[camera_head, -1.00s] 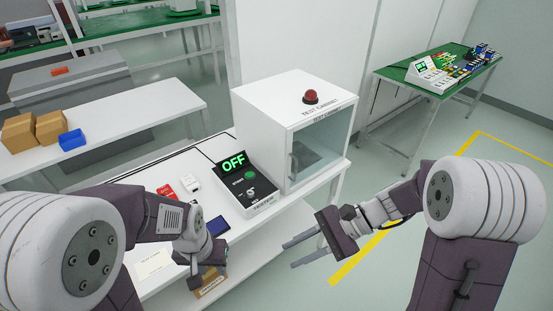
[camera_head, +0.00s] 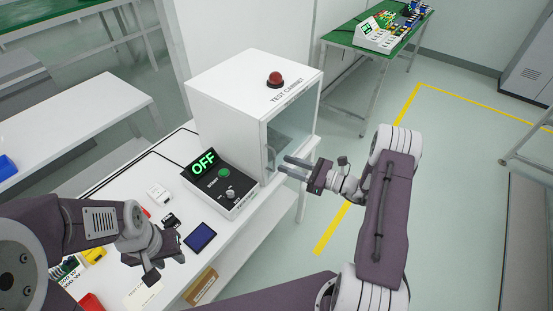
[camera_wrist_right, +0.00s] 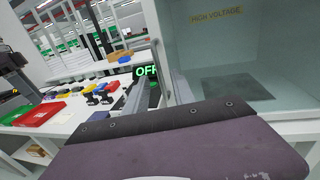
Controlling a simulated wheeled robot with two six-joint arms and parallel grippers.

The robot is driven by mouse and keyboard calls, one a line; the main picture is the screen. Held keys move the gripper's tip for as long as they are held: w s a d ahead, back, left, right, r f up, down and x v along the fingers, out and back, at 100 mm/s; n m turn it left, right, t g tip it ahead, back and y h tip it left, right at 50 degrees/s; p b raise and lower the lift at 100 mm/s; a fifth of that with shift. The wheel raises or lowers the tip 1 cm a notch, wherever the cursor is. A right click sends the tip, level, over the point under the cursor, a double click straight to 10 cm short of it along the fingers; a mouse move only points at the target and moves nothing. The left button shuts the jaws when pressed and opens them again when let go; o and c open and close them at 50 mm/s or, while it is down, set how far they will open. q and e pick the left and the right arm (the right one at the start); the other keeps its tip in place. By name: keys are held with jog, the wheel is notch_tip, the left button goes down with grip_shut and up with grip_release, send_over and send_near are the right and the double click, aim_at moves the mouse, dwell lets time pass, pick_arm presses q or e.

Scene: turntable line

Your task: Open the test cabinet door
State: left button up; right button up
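The white test cabinet (camera_head: 235,95) stands on the bench, with a red dome lamp on top. Its glass-fronted door (camera_head: 292,130) looks shut, with a slim upright handle (camera_head: 270,157) near its left edge. In the right wrist view the cabinet interior (camera_wrist_right: 235,60) shows a "HIGH VOLTAGE" label. My right gripper (camera_head: 282,165) is open, its two fingers apart and pointing at the handle's lower part. Whether they touch or surround it is unclear. My left gripper (camera_head: 163,268) hangs over the bench, fingers apart, apparently empty.
The tester box (camera_head: 222,188) reading OFF stands left of the door. A blue-screened device (camera_head: 200,237) and small parts lie on the bench (camera_head: 115,195). A green table (camera_head: 345,32) stands behind. Floor right of the cabinet is open, with yellow tape (camera_head: 375,160).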

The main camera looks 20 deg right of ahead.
jog(key=shift+x, duration=1.95)
jog(key=shift+s+r, duration=0.1)
grip_shut()
